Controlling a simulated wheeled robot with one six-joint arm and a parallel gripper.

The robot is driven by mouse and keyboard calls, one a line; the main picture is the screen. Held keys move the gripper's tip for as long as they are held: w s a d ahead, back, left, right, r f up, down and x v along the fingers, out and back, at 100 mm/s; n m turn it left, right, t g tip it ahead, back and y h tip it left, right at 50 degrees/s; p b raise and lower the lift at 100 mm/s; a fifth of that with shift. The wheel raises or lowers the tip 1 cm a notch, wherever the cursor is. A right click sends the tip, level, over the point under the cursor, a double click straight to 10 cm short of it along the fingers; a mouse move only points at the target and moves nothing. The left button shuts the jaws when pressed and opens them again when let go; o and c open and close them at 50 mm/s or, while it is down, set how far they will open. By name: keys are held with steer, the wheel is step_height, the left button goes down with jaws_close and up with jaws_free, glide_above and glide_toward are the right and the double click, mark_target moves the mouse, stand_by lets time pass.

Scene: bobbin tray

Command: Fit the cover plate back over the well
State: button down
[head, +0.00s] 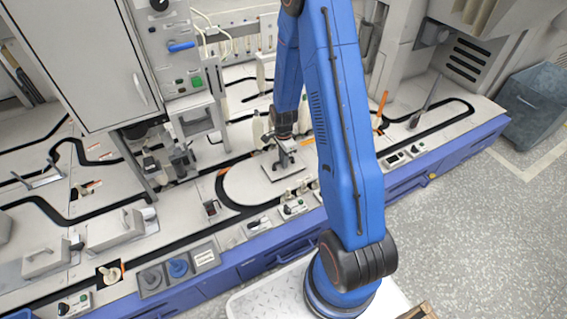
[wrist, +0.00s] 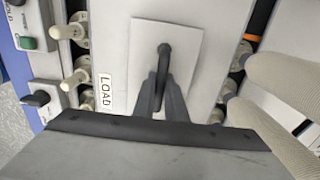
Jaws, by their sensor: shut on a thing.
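The cover plate (wrist: 147,45) is a pale, flat rectangle with a black upright handle (wrist: 163,60). My gripper (wrist: 162,88) is shut on this handle in the wrist view. In the head view, the plate (head: 270,175) is under my gripper (head: 284,158), over the pale rounded area ringed by the black track. I cannot tell whether the plate touches the surface or hangs just above it. No open well shows around the plate; anything beneath it is hidden.
Larger cream spools (wrist: 285,75) stand close on the right. A dark square opening (head: 101,281) lies at the bench's front left. My blue arm hides part of the bench.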

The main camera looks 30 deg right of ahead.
steer(key=shift+f, duration=0.65)
steer(key=shift+f, duration=0.1)
steer(key=c, duration=1.8)
jaws_free()
steer(key=s+a+r+n+t, duration=0.1)
steer(key=s+r+n, duration=0.1)
steer(key=r, duration=1)
steer(key=s+a+r+n, duration=0.2)
steer(key=r, duration=0.9)
steer(key=s+a+r+n+t, duration=0.2)
steer(key=s+a+r+n, duration=0.1)
steer(key=s+r+n, duration=0.4)
steer(key=s+a+r+n+t, duration=0.1)
steer(key=s+a+r+n, duration=0.2)
steer(key=s+r+n, duration=0.4)
steer(key=s+r, duration=0.5)
steer(key=s, duration=0.7)
steer(key=shift+s+r+t, duration=0.2)
steer(key=shift+r+t, duration=0.15)
steer(key=shift+t, duration=0.05)
